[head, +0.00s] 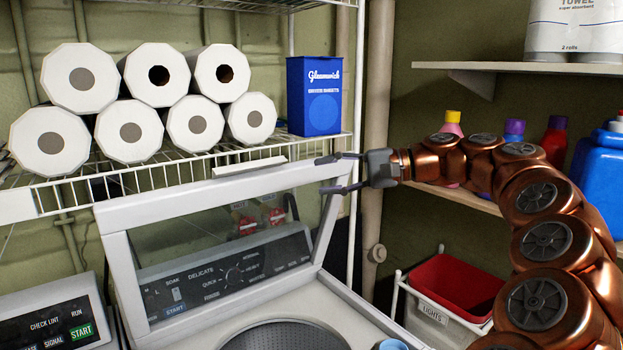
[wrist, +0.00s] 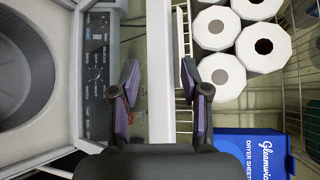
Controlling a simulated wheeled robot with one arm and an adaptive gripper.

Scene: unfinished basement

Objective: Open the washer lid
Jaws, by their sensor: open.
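The washer lid (head: 205,200) is a clear pane in a white frame. It stands raised, tilted up steeply in front of the control panel (head: 230,270), which shows through the pane. The round drum opening (head: 285,336) of the washer (head: 365,305) is uncovered. My gripper (head: 320,174) is open at the upper right corner of the lid, its fingers pointing left. In the wrist view, the lid's white edge (wrist: 160,60) runs between the two spread fingers of my gripper (wrist: 159,76). I cannot tell whether either finger touches the frame.
A wire shelf (head: 175,172) just behind the lid holds several white paper rolls (head: 130,135) and a blue dryer sheet box (head: 314,95). A second machine (head: 50,315) stands at left. At right are a red-lined hamper (head: 450,285) and shelved bottles (head: 555,140).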

